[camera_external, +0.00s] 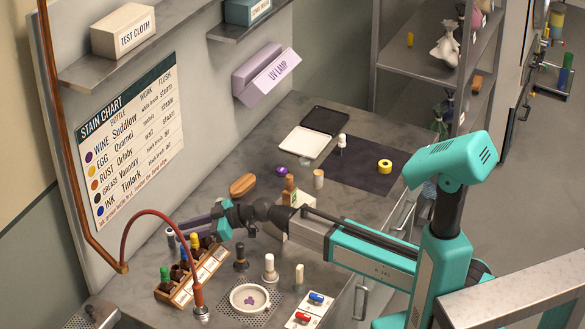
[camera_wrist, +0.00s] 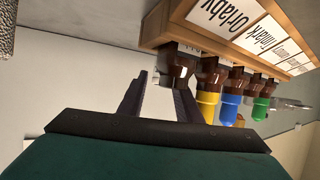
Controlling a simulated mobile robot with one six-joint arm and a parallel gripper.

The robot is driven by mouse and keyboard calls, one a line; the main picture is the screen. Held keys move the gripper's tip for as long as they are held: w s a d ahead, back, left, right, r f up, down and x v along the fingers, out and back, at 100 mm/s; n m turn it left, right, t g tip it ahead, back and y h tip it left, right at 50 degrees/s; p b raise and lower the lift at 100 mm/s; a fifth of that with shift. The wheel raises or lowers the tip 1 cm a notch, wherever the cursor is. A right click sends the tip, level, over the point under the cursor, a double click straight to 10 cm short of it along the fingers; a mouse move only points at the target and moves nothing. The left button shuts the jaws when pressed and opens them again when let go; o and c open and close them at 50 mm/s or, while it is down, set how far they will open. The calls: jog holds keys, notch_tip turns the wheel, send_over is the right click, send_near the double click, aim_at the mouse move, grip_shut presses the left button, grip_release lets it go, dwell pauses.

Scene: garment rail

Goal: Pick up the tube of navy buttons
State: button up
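I cannot make out a tube that is clearly the navy buttons in either view. A blue upright tube-like thing (camera_external: 566,80) stands at the far right edge of the external view, too small to identify. My gripper (camera_external: 190,228) is at the left of the bench, by the bottle rack (camera_external: 208,266), pointing toward the wall. In the wrist view its two dark fingers (camera_wrist: 160,88) stand apart with pale background between them, and I see nothing held. The rack's brown bottles with yellow, blue and green caps (camera_wrist: 231,95) show just right of the fingers.
A red hose (camera_external: 130,222) arches left of the rack. A dark bottle (camera_external: 240,256), a white bottle (camera_external: 269,267) and a white bowl (camera_external: 266,295) stand near my arm. The shelves (camera_external: 398,72) stand behind.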

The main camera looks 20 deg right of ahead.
jog(key=shift+p+x, duration=0.5)
jog(key=shift+x, duration=1.35)
grip_shut()
jog(key=shift+r, duration=0.15)
notch_tip(320, 180, up, 10)
jog(key=b, duration=0.1)
jog(key=shift+s, duration=0.1)
